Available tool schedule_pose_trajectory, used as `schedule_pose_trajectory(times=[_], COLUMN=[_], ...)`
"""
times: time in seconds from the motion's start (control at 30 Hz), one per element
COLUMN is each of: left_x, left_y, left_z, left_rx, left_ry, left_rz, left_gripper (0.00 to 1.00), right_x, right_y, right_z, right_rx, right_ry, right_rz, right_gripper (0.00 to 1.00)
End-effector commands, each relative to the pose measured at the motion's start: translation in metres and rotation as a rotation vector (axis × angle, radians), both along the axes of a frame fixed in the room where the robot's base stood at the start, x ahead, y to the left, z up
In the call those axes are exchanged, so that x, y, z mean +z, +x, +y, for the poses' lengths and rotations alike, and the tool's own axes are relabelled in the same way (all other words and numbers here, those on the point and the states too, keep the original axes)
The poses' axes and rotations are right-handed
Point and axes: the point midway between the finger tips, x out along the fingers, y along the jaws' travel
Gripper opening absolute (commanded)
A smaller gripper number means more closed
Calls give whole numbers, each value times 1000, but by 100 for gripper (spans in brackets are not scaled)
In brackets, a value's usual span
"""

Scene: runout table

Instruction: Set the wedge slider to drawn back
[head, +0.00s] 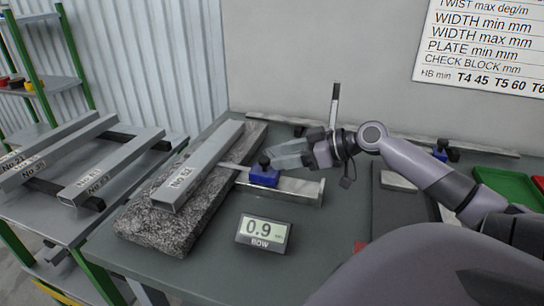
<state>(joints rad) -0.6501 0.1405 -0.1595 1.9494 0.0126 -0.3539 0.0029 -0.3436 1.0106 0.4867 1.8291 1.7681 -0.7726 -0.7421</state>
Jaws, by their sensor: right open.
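A blue slider block (264,177) with a black knob (264,161) sits on a pale metal rail (300,187), near the rail's left end beside the granite slab. I take this block to be the wedge slider. A thin metal strip (237,168) runs from it toward the numbered bar (200,166) lying on the granite slab (150,226). My right gripper (283,156) reaches in from the right, with its pale fingers pointing left just above and right of the knob. It is open and appears empty; whether it touches the knob is unclear. My left gripper is out of view.
A small display (263,233) reading 0.9 and BOW stands in front of the rail. A rack (60,205) at left holds several numbered bars. A dark plate (396,212), another blue block (441,146) and a green tray (510,186) are at right, partly behind my arm.

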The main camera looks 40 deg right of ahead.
Motion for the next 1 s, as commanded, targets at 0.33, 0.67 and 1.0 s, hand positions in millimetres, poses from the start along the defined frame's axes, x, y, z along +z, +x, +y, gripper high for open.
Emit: schedule_pose_trajectory(times=[0.33, 0.67, 1.0], left_x=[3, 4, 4], left_y=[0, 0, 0], left_z=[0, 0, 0], left_rx=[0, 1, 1], left_ry=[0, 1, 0], left_rz=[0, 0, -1], left_gripper=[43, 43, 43], right_x=[-11, -16, -16], right_y=[26, 34, 34], right_z=[13, 17, 17], right_rx=[-1, -2, -2], right_ry=[1, 0, 0], right_rz=[-2, 1, 1], right_gripper=[57, 57, 21])
